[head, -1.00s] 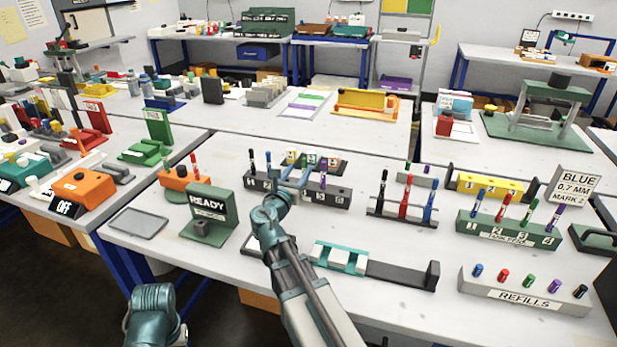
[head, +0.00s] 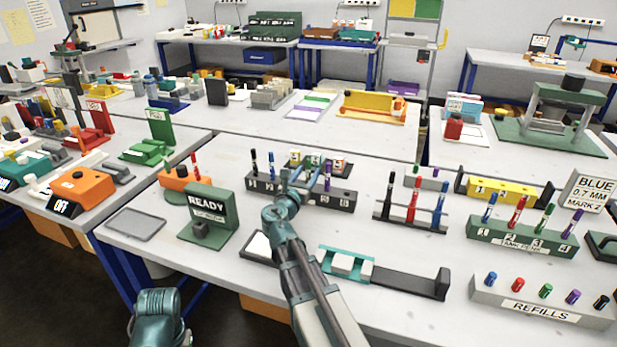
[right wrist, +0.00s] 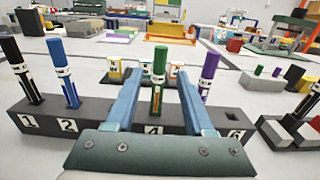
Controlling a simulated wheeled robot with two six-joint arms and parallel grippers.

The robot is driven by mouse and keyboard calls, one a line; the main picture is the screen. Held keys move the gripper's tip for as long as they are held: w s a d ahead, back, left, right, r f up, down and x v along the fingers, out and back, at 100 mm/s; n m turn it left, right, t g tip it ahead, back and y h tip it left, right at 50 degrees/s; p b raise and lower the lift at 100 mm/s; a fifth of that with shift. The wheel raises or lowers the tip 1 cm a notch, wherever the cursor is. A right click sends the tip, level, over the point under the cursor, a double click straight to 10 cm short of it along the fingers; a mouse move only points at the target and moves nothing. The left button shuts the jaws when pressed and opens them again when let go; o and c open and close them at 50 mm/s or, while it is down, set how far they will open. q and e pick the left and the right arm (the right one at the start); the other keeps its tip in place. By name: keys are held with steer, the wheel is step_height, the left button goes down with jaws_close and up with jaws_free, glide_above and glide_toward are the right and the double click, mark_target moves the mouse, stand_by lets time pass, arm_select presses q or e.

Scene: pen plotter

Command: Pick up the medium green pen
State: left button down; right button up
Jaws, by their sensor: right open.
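The green pen (right wrist: 158,82) stands upright in slot 4 of the dark numbered rack (right wrist: 100,112). In the right wrist view it shows between the two fingers of my right gripper (right wrist: 160,76), with a gap on each side. The gripper is open and holds nothing. In the head view my right gripper (head: 299,178) is over the rack (head: 345,199), and I cannot make out the green pen there. A black pen (right wrist: 22,68) is in slot 1, a blue pen (right wrist: 63,72) in slot 2 and a purple pen (right wrist: 208,75) right of the green one. My left gripper is out of view.
Small labelled containers (head: 339,165) stand just behind the rack. A stand with black, red and blue pens (head: 412,205) is to its right. The READY sign (head: 208,207) is to the left, and a teal holder (head: 346,264) lies in front.

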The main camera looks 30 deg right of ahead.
steer(key=x, duration=0.5)
steer(key=shift+w+r, duration=0.1)
steer(key=shift+a, duration=0.1)
jaws_close()
